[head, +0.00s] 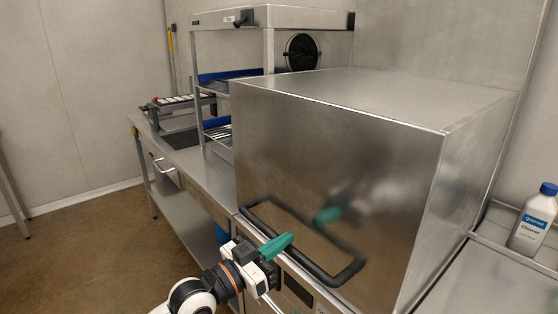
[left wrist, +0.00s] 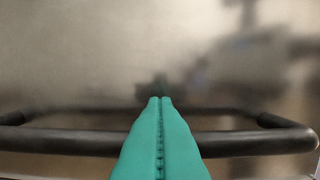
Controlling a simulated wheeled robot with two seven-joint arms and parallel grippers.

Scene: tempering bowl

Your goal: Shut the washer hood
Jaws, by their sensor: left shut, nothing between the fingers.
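The washer hood (head: 330,140) is a large brushed-steel box at the centre right of the head view. Its lower edge is close to the counter level; I cannot tell whether a small gap is left. A black bar handle (head: 347,272) sticks out low on its front, and the bar also crosses the left wrist view (left wrist: 260,142). My left gripper (head: 288,239) has teal fingers, shut and empty. They lie across the handle bar and point at the hood's front; contact is unclear. The left wrist view shows the closed fingertips (left wrist: 160,101) past the bar. My right gripper is out of view.
A white bottle with a blue cap (head: 534,220) stands on the right counter. A steel counter (head: 200,170) runs off to the left, with a rack frame (head: 268,20) behind the hood. The brown floor (head: 90,240) at the left is clear.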

